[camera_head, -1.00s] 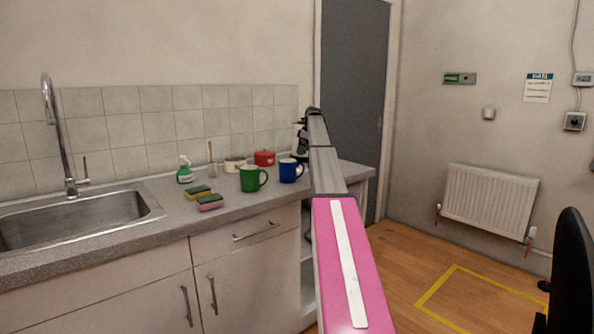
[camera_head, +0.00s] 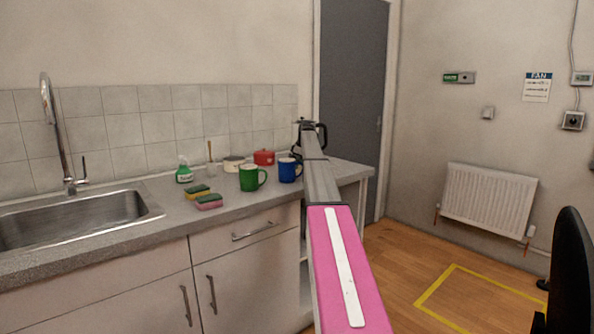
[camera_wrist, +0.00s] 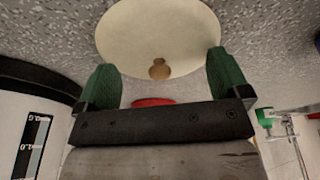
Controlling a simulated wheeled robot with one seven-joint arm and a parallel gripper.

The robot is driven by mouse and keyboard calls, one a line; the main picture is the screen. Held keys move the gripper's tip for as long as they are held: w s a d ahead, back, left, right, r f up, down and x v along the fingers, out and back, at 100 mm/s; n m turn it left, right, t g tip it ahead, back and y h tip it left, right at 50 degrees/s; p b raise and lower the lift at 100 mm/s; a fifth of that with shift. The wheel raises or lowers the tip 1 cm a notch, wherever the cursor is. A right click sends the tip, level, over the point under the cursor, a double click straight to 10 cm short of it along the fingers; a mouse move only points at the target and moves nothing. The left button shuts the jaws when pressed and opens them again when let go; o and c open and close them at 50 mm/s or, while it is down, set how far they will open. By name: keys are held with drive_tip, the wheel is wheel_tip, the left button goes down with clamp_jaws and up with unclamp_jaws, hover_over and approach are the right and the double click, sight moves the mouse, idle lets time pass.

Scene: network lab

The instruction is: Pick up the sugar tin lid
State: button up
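A round cream lid with a small brown knob, which I take to be the sugar tin lid, shows in the wrist view (camera_wrist: 160,35). My gripper (camera_wrist: 163,78) is open, with its green fingers apart and nothing held between them. The knob lies in line with the gap between the fingers; I cannot tell how far off it is. In the head view a low cream tin (camera_head: 234,163) stands on the worktop beside a red pot (camera_head: 264,157). The gripper cannot be made out clearly at the far end of my arm there.
A green mug (camera_head: 251,178) and a blue mug (camera_head: 288,171) stand in front of the tins. A black kettle-like object (camera_head: 321,134) is partly behind my arm.

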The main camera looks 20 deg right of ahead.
drive_tip(key=c, duration=1.4)
drive_tip(key=shift+f, duration=0.1)
drive_tip(key=shift+c, duration=0.9)
drive_tip(key=shift+s, duration=0.15)
drive_tip(key=shift+c, duration=0.2)
